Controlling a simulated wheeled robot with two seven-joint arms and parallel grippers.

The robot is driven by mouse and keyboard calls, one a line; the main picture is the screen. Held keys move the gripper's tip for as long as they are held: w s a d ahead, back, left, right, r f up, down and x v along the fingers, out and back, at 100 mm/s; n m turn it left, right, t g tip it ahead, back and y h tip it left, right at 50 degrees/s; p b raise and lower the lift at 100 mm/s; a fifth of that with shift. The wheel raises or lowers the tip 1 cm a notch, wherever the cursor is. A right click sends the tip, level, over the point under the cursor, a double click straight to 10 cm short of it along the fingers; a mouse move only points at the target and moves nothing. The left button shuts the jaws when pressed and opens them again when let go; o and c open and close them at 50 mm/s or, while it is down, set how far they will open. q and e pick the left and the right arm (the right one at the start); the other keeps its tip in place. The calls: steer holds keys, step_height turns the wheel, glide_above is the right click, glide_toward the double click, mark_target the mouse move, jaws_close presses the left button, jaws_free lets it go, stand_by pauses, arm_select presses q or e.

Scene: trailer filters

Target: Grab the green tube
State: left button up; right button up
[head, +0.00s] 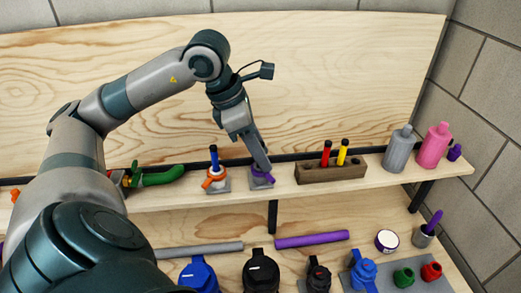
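A green curved, tube-like thing (158,177) lies on the upper shelf at the left, its left end close behind my arm in the picture. No other green tube shows on the shelf. My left gripper (262,166) points down, well to the right of it, at a small purple piece (262,179) on a grey stand. The fingers overlap this piece, and I cannot tell if they hold anything. My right gripper is not in view.
Beside the gripper stands an orange holder (214,179) with a blue tube (214,157). A wooden block (331,174) holds red and yellow tubes. Grey (399,149) and pink (434,147) bottles stand right. Several containers and a purple rod (312,239) lie below.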

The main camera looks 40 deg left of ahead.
arm_select(q)
jaws_close()
steer(key=shift+r, duration=0.25)
steer(key=shift+r, duration=1.05)
steer(key=shift+r+b, duration=0.35)
steer(key=shift+r, duration=0.55)
steer(key=s+d+r, duration=0.5)
steer(key=d+r, duration=0.1)
steer(key=d, duration=0.4)
steer(key=shift+d+r+b, duration=0.3)
steer(key=shift+b, duration=0.05)
